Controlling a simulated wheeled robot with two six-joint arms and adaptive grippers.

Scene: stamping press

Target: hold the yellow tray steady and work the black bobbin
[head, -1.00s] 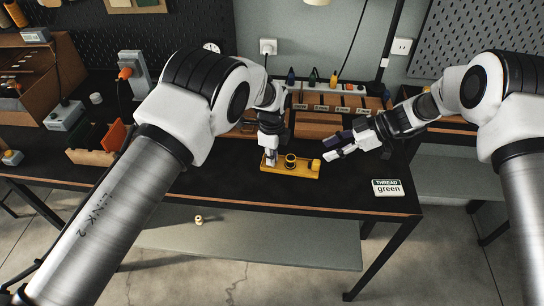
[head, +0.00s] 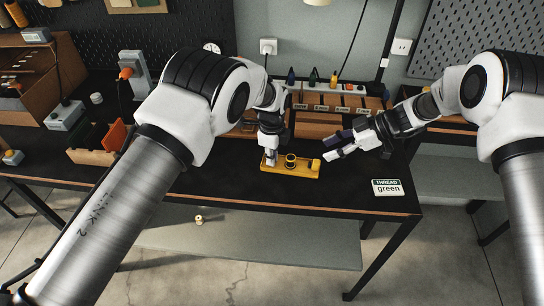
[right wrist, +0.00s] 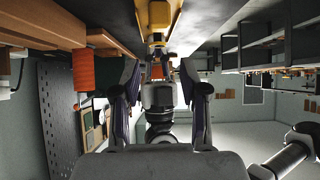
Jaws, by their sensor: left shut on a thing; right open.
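The yellow tray (head: 304,172) lies on the black worktable. The black bobbin (head: 291,161) stands upright near the tray's middle, with a yellowish ring visible at its top. My left gripper (head: 270,161) points down at the tray's left end and is shut on it. My right gripper (head: 328,148) is open and empty, above and right of the tray, its fingers pointing left. In the right wrist view, the tray (right wrist: 187,22) shows at the top, partly behind my left gripper (right wrist: 158,38). I cannot make out the bobbin clearly there.
A card reading "THREAD green" (head: 388,187) lies near the front right corner. The table in front of the tray is clear. A small pale spool (head: 199,219) lies lower down.

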